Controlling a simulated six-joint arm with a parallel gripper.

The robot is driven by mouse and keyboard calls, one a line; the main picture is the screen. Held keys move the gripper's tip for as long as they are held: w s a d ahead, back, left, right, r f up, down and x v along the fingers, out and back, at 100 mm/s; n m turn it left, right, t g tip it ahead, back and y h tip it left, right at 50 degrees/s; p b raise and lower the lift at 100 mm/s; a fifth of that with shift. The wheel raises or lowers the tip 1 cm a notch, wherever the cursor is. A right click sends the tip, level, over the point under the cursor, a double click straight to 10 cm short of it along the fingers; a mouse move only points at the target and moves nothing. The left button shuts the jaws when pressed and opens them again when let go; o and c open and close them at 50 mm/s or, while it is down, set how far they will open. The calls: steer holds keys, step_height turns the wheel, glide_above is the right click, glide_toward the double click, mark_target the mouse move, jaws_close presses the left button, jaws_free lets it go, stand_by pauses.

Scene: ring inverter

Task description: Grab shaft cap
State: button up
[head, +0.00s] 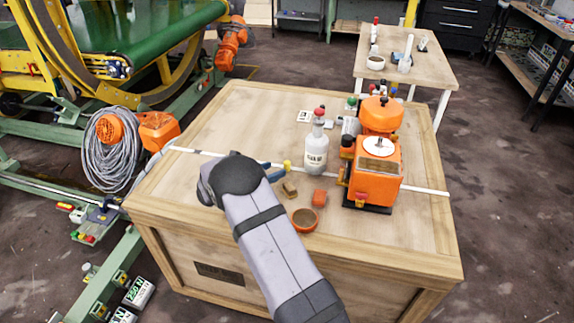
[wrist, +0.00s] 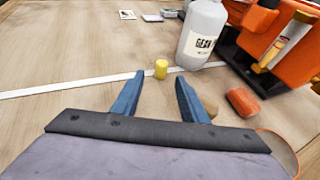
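A small yellow cylinder (wrist: 160,69), which may be the shaft cap, stands on the wooden crate top beside a white strip. It also shows in the head view (head: 287,165). My gripper (wrist: 160,80) is open, with blue fingers apart. In the wrist view the cylinder appears just beyond the fingertips, roughly centred between them, with nothing held. In the head view my gripper (head: 277,171) is low over the crate, left of the cylinder; my arm hides part of the fingers. I cannot tell the exact gap.
A labelled bottle (head: 316,150) stands just behind the cylinder. An orange machine (head: 376,172) is to the right. An orange block (head: 319,197), a brown block (head: 289,189) and a round bowl (head: 305,219) lie nearer the front. The crate top (head: 222,118) is clear at the back left.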

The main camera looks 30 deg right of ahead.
mark_target(285, 165)
steer(key=shift+p+x, duration=0.4)
steer(key=shift+x, duration=2.8)
steer(key=shift+s+d+r, duration=0.1)
steer(key=shift+r, duration=0.05)
steer(key=shift+c, duration=0.6)
jaws_close()
